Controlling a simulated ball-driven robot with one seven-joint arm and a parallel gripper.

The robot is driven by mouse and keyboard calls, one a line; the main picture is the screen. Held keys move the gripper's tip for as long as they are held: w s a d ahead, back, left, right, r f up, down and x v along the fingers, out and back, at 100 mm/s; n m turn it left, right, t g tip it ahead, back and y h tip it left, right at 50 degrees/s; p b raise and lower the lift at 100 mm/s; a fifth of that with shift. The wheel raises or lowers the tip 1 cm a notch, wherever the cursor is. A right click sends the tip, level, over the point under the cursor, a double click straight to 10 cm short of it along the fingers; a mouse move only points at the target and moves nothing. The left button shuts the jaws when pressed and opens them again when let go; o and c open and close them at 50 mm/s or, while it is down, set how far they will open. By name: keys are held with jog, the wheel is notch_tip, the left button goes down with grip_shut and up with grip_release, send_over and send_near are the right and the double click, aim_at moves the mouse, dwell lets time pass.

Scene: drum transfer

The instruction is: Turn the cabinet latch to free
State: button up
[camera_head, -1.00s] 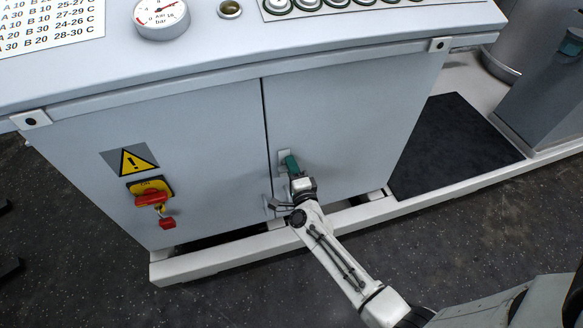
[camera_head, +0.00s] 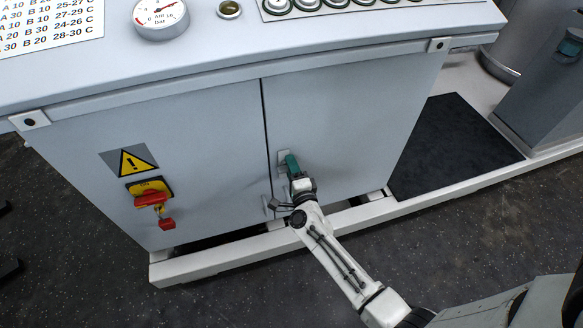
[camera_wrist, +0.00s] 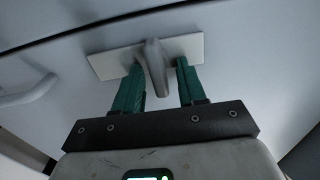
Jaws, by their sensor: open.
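The cabinet latch (camera_wrist: 156,66) is a grey lever on a pale rectangular plate (camera_wrist: 106,64) on the cabinet door. In the wrist view my gripper (camera_wrist: 158,72) is open, with one green finger on each side of the lever. Dark gaps show between the lever and the fingers, more clearly on the right; whether the left finger touches it I cannot tell. In the head view my gripper (camera_head: 289,160) is at the plate (camera_head: 283,157) on the right-hand door, near the door seam, and hides the lever.
Door handles (camera_head: 267,206) sit just below my gripper by the seam; one also shows in the wrist view (camera_wrist: 28,92). A red and yellow switch (camera_head: 151,195) is on the left door. The worktop (camera_head: 230,62) overhangs above. A black mat (camera_head: 452,148) lies to the right.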

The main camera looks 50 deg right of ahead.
jog(key=p+v, duration=0.1)
jog(key=v, duration=0.9)
jog(key=shift+s+a, duration=0.3)
jog(key=a+r+n+g+y, duration=0.2)
jog(key=a+n+g+y, duration=0.2)
jog(key=a+n+y, duration=1.2)
jog(key=s+d+r+n+g+h, duration=0.1)
jog(key=s+d+n+g+h, duration=0.3)
jog(key=s, duration=0.5)
jog(key=s+d+r+n+g+h, duration=0.2)
jog(key=s+n+g, duration=0.35)
jog(key=s, duration=0.25)
notch_tip(320, 180, up, 12)
jog(key=p, duration=1.2)
jog(key=shift+a+m+p, duration=0.25)
jog(key=shift+m+p, duration=0.15)
jog(key=shift+m, duration=0.05)
